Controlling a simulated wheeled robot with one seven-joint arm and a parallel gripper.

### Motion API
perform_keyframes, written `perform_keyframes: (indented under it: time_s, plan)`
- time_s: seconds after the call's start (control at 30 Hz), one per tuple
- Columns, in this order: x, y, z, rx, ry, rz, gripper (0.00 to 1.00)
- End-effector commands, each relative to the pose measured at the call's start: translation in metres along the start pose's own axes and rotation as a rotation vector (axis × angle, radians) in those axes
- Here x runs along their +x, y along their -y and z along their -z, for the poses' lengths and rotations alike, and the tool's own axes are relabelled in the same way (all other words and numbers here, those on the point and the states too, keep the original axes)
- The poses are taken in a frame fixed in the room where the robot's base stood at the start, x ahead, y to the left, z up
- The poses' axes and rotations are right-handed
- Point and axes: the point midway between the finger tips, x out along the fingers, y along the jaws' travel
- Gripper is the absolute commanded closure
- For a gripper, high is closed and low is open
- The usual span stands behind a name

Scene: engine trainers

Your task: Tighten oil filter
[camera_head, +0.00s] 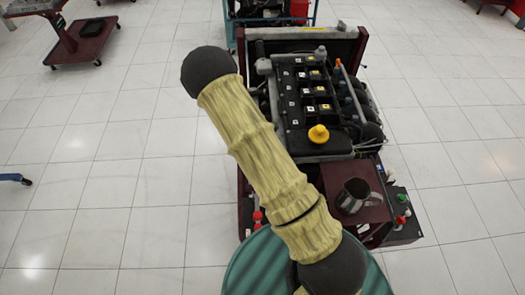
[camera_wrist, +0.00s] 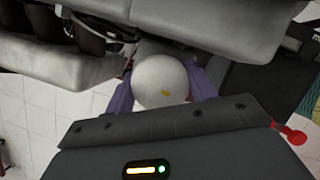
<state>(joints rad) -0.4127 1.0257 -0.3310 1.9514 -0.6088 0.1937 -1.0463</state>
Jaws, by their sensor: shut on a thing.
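The oil filter (camera_wrist: 158,78) is a white, rounded body with a small yellow mark, seen end-on in the wrist view. My gripper (camera_wrist: 161,90) has its two purple fingers on either side of it, shut on it. The filter sits beside grey engine parts, and its far end is hidden. In the head view the engine (camera_head: 300,95) stands on a dark red stand, with a yellow cap (camera_head: 318,134) on top. My arm crosses in front of its left side, and the filter and my gripper are hidden there.
A metal jug (camera_head: 356,194) stands on a small dark red shelf (camera_head: 377,212) at the engine's near end. Red, green and white knobs (camera_head: 402,209) lie to its right. A dark red cart (camera_head: 88,38) is at the upper left. The tiled floor around is mostly clear.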

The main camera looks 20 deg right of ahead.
Motion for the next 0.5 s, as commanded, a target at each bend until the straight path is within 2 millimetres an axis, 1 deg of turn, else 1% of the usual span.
perform_keyframes:
  time_s: [0.27, 0.5]
  plan:
    - [-0.0005, -0.0002, -0.0001, 0.063, -0.001, 0.026, 0.68]
    - [-0.0004, -0.0008, -0.0001, 0.199, -0.001, 0.082, 0.68]
